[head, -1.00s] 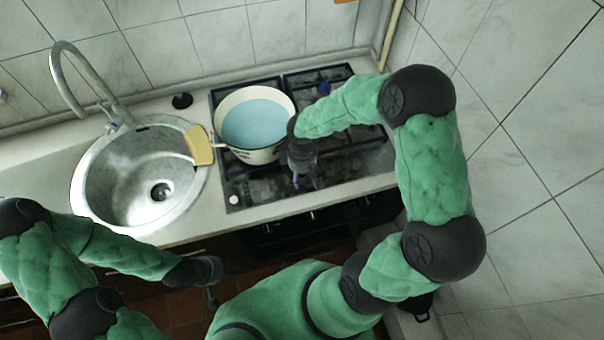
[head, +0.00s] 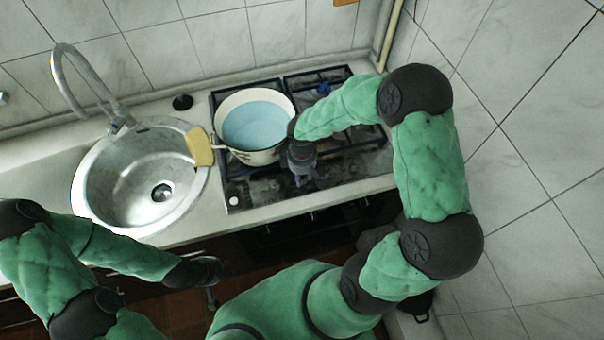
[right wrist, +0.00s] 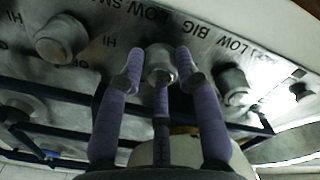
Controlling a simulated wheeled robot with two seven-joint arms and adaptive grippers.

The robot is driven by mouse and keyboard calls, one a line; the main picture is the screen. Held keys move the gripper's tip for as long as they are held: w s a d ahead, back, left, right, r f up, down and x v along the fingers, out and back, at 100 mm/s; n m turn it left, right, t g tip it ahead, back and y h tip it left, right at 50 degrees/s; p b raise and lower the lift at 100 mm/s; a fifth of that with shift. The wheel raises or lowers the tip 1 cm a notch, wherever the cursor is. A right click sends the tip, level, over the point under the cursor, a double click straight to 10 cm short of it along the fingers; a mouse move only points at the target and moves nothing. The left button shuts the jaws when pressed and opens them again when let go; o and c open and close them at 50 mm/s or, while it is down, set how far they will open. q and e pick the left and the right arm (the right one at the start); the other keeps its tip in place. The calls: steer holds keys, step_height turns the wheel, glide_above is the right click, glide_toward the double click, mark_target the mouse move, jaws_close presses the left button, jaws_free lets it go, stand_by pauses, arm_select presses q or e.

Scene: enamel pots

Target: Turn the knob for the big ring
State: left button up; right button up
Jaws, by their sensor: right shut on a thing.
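The stove's control panel fills the top of the right wrist view, with a row of metal knobs and printed labels reading HI, LOW, SM and BIG. My right gripper (right wrist: 158,70) has its purple fingers around the middle knob (right wrist: 160,58), close to the BIG label (right wrist: 190,28), and is shut on it. The knob's sides are partly hidden by the fingers. In the head view my right gripper (head: 305,182) is over the front part of the hob (head: 255,190), and the knob is hidden there. My left gripper (head: 212,298) hangs low in front of the counter, away from the stove; its fingers are unclear.
Other knobs stand on both sides, one to the left (right wrist: 60,38) and one to the right (right wrist: 232,84). A white pot (head: 262,157) with blue inside stands on the hob, close beside my right wrist. A round sink (head: 115,185) is left of the hob.

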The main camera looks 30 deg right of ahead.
steer(key=n+p, duration=0.2)
steer(key=n, duration=0.2)
steer(key=shift+r, duration=0.1)
steer(key=n+p, duration=0.1)
steer(key=n, duration=0.3)
steer(key=shift+p, duration=0.4)
steer(key=n+p, duration=0.2)
steer(key=n, duration=0.2)
steer(key=shift+n+p, duration=1.3)
steer(key=shift+n, duration=0.9)
steer(key=o, duration=1.2)
steer(key=shift+c, duration=0.2)
